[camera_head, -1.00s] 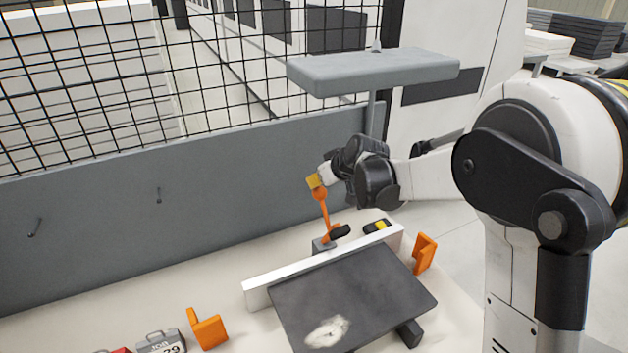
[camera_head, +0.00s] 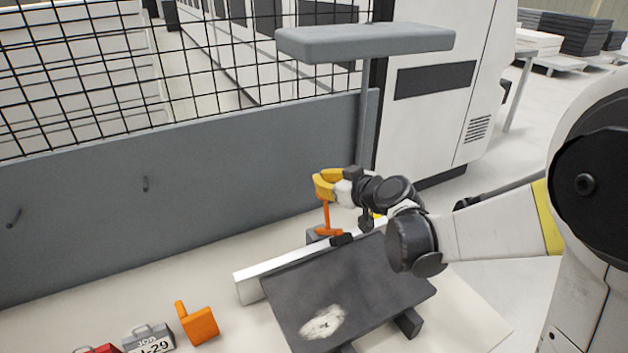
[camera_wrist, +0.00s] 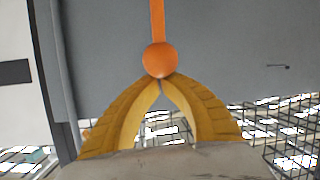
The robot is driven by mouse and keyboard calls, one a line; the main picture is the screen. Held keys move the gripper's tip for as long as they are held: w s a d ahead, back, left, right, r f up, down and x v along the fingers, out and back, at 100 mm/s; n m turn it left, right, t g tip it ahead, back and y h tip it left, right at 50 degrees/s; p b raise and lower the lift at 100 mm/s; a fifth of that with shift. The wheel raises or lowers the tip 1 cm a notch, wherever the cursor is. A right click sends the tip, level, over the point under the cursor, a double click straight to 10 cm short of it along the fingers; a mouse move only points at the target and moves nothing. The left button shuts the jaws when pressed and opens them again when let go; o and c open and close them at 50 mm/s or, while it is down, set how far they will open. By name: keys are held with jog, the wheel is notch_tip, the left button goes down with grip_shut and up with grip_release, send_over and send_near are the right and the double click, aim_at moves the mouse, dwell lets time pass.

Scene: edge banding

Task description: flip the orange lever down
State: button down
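The orange lever (camera_head: 326,218) stands roughly upright from its mount behind the white fence of the dark tilted board. Its top is hidden by my gripper (camera_head: 320,190), whose yellow fingers are at the lever's upper end. In the wrist view, the lever's round orange knob (camera_wrist: 160,60) sits right at the tips of my gripper (camera_wrist: 160,82).
The dark board (camera_head: 365,285) with a white mark lies in front of the lever. A grey panel (camera_head: 190,205) with wire mesh (camera_head: 190,80) above runs behind. A grey overhead beam (camera_head: 365,42) hangs above. An orange bracket (camera_head: 197,322) and padlock-like blocks (camera_head: 148,338) lie at lower left.

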jog(key=shift+t, duration=0.5)
jog(key=s+d+f+b, duration=0.1)
jog(key=s, duration=0.2)
jog(key=s+d+f+b, duration=0.2)
jog(key=s, duration=0.1)
jog(key=s+d+f+b, duration=0.1)
jog(key=s, duration=0.2)
jog(key=shift+s+d+f, duration=0.15)
jog(key=shift+s+f, duration=0.05)
jog(key=shift+s, duration=0.2)
jog(key=shift+s+d+f+b, duration=0.2)
jog(key=shift+s+f+b, duration=0.35)
jog(key=shift+s, duration=0.15)
jog(key=r+p, duration=0.2)
jog(key=r, duration=0.1)
jog(key=w+a+r+p, duration=0.1)
jog(key=shift+a+r, duration=0.1)
jog(key=shift+r, duration=0.05)
jog(key=s+d+f, duration=0.3)
jog(key=s+d, duration=0.1)
jog(key=s, duration=0.4)
jog(key=shift+s+d+f, duration=0.15)
jog(key=shift+d+f, duration=0.15)
jog(key=shift+d, duration=0.05)
jog(key=shift+a, duration=0.1)
